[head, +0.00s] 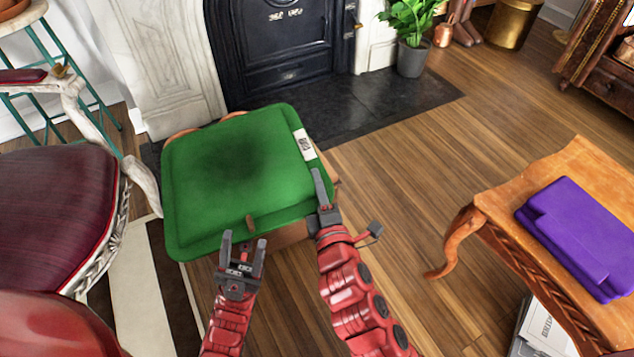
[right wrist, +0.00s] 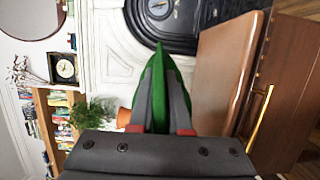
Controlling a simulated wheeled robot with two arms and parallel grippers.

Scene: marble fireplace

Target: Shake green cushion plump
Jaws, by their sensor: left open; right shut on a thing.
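The green cushion (head: 238,165) is large and flat, with a dark patch in its middle and a white label on its right edge. It is above or on a wooden piece of furniture (head: 290,236) that it mostly hides; I cannot tell if they touch. My right gripper (head: 322,190) is shut on the cushion's right edge. In the right wrist view, the cushion (right wrist: 158,75) is pinched between the fingers (right wrist: 160,115). My left gripper (head: 243,250) is open at the cushion's near edge, with nothing visibly held.
A dark red chair (head: 60,205) stands close on the left. A wooden table (head: 545,165) with a folded purple cloth (head: 575,235) stands on the right. The black fireplace (head: 285,45) and a potted plant (head: 411,55) are behind. Floor between cushion and table is clear.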

